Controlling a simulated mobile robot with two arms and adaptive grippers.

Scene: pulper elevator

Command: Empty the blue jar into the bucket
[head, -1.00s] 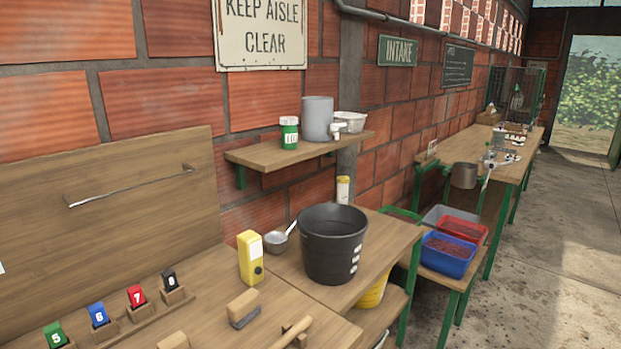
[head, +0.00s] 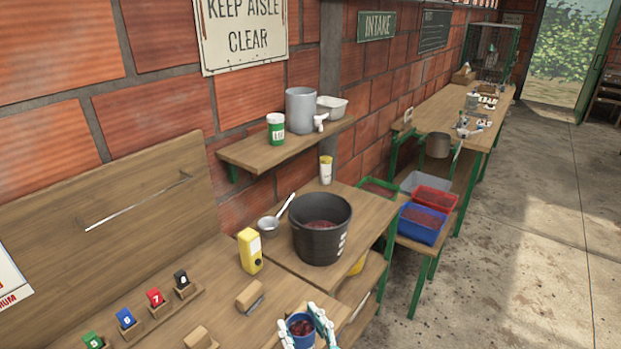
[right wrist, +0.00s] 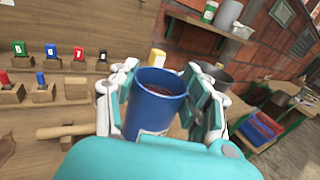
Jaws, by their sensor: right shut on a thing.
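The blue jar (head: 301,327) is at the bottom of the head view, with dark red contents at its open top. My right gripper (head: 309,318) is shut around it. In the right wrist view the jar (right wrist: 155,108) stands about upright between the fingers of the gripper (right wrist: 165,105). The black bucket (head: 320,243) stands on the wooden bench beyond the jar, with reddish stuff inside. The jar is apart from the bucket, nearer to me. My left gripper is not in view.
A yellow box (head: 249,251) and a metal ladle (head: 270,222) stand left of the bucket. A brush (head: 249,296) lies on the near bench. A wall shelf (head: 285,147) holds several containers. Blue (head: 421,226) and red (head: 434,198) bins stand to the right.

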